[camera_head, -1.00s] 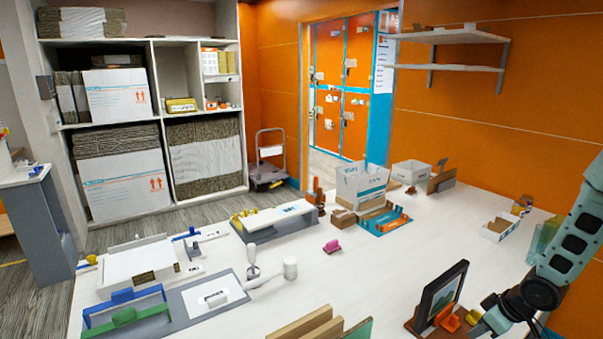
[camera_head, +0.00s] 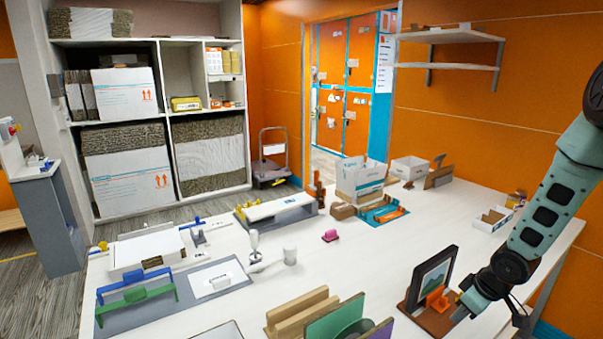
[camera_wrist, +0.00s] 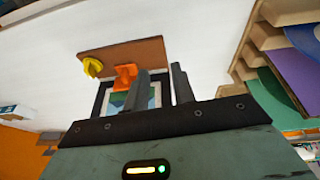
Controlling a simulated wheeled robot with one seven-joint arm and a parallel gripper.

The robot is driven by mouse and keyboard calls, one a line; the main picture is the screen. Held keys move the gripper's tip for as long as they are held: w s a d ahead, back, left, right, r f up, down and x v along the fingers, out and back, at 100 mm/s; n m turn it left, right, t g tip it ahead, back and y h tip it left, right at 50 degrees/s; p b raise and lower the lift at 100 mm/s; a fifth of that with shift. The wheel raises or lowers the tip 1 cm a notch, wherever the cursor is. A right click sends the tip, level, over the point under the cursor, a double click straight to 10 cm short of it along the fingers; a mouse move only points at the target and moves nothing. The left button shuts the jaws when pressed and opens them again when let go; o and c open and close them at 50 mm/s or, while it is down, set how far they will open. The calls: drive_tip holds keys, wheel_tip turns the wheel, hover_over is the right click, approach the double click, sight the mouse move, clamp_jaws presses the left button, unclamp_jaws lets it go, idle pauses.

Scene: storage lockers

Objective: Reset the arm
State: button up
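My arm reaches in from the right side of the head view. My gripper (camera_head: 462,306) is at the front right of the white table (camera_head: 395,243), beside a dark-framed picture (camera_head: 432,278) on a brown base with an orange holder. In the wrist view my gripper (camera_wrist: 160,85) shows two dark fingers apart, with nothing held between them. The picture (camera_wrist: 156,95) is partly hidden behind the fingers there. The orange holder (camera_wrist: 125,75) and a yellow piece (camera_wrist: 92,67) show beside it.
Wooden slats and green and purple panels (camera_head: 336,321) stand at the front of the table. A white box (camera_head: 360,178) and trays are at the back. An orange wall (camera_head: 450,130) and shelf (camera_head: 450,36) are behind.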

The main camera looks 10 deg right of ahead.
drive_tip(key=s+a+r+b, duration=0.1)
drive_tip(key=s+a+r, duration=0.15)
drive_tip(key=a, duration=0.45)
drive_tip(key=s+a+r+n+g+b, duration=0.1)
drive_tip(key=a+r, duration=0.3)
drive_tip(key=a, duration=0.3)
drive_tip(key=s+a+r+b, duration=0.1)
drive_tip(key=a+r+b, duration=0.15)
drive_tip(key=a, duration=0.55)
drive_tip(key=s+a+r+n+g, duration=0.1)
drive_tip(key=s+a+r, duration=0.1)
drive_tip(key=s+a, duration=0.4)
drive_tip(key=s+a+r+n+g+b, duration=0.1)
drive_tip(key=s+a+r, duration=0.2)
drive_tip(key=s, duration=1)
drive_tip(key=a, duration=0.2)
drive_tip(key=shift+a+r+g+b, duration=0.25)
drive_tip(key=shift+a+g+b, duration=0.05)
drive_tip(key=shift+a, duration=0.05)
